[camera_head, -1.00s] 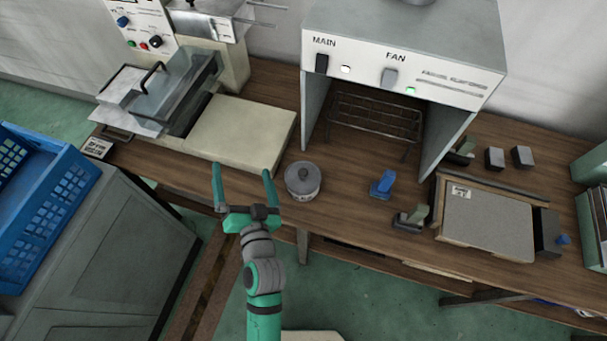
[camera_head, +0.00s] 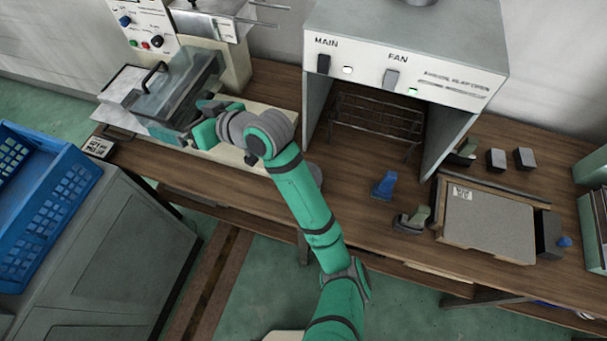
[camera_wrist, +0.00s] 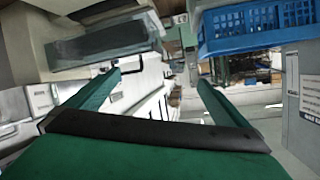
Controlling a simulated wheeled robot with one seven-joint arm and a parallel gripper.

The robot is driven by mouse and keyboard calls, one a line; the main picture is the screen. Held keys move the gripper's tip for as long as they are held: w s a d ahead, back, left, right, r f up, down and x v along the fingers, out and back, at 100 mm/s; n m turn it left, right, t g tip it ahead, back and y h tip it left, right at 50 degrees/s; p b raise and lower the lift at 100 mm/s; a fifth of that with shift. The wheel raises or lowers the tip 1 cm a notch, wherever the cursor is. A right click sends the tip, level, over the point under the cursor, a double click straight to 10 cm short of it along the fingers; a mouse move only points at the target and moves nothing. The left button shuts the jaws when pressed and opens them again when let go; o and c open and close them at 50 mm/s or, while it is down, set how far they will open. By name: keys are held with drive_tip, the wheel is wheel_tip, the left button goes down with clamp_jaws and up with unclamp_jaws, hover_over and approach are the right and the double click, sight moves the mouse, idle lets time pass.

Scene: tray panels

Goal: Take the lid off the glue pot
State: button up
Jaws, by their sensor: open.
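The glue pot (camera_head: 317,173) is a small grey lidded pot on the wooden bench, left of the fan box opening. My arm hides most of it in the head view; only a sliver of its right side shows, and its lid knob is hidden. My gripper (camera_head: 182,128) is well to the left of the pot, over the press area, pointing left. In the wrist view my gripper (camera_wrist: 158,88) shows two green fingers spread apart with nothing between them. The pot is not visible in the wrist view.
The press tray (camera_head: 165,95) and its pale base plate (camera_head: 258,112) lie close around my gripper. The fan box (camera_head: 400,65) stands behind right. A blue crate (camera_head: 40,215) is at left.

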drive_tip(key=s+d+f+n+g+h, duration=0.2)
drive_tip(key=d+f+g+h, duration=0.3)
drive_tip(key=d, duration=0.9)
drive_tip(key=s+d+f+n+g+h, duration=0.1)
drive_tip(key=s+d+f+h, duration=0.1)
drive_tip(key=d+h, duration=0.85)
drive_tip(key=d+f+y, duration=0.1)
drive_tip(key=f+y, duration=0.1)
drive_tip(key=f, duration=0.1)
drive_tip(key=d+f+y, duration=0.1)
drive_tip(key=f, duration=0.1)
drive_tip(key=shift+d, duration=0.35)
drive_tip(key=shift+s+d+f, duration=0.1)
drive_tip(key=shift+f, duration=1.25)
drive_tip(key=shift+s+d+f, duration=0.1)
drive_tip(key=shift+f, duration=1.2)
drive_tip(key=c, duration=1)
